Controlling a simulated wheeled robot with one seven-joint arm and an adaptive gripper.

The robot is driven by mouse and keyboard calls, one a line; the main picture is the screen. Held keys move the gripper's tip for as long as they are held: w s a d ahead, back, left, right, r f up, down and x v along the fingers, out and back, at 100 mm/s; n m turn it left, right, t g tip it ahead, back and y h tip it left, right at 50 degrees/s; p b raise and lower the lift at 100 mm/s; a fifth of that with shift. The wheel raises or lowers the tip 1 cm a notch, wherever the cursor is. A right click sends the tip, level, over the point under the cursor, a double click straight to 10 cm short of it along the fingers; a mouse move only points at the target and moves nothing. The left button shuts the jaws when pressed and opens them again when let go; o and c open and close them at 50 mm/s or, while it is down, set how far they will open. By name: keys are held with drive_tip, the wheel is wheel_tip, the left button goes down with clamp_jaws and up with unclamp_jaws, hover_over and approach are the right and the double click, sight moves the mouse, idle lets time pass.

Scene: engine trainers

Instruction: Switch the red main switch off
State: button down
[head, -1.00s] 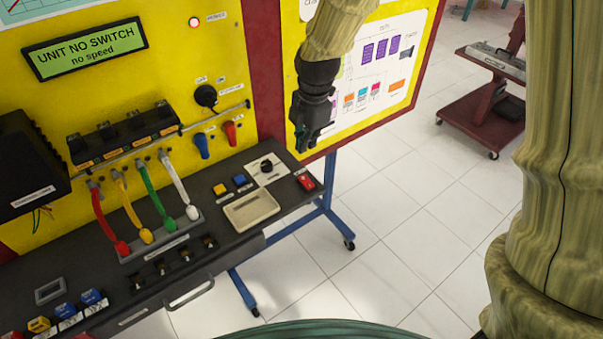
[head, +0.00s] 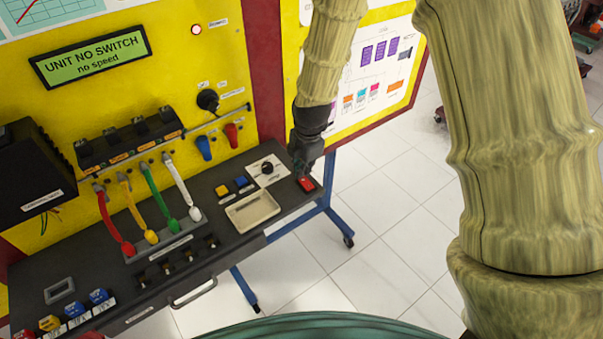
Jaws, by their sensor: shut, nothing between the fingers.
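The red main switch (head: 306,184) is a small red rocker at the right end of the dark bench top. My gripper (head: 302,172) is black and points down at it from above. The fingers are shut with nothing between them. The fingertips are at or just above the back left part of the switch; I cannot tell whether they touch. The gripper hides a little of the switch's far side, and the rocker's exact tilt is too small to tell.
A black knob (head: 267,168) on a white plate, a beige tray (head: 252,212) and yellow and blue buttons (head: 241,181) lie left of the switch. The yellow panel (head: 160,90) stands behind, with a lit red lamp (head: 196,29). Open floor (head: 390,220) lies to the right.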

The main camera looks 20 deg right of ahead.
sight(301, 181)
drive_tip(key=shift+w+a+f+p, duration=0.15)
drive_tip(key=shift+f+p, duration=0.55)
drive_tip(key=shift+f, duration=1.15)
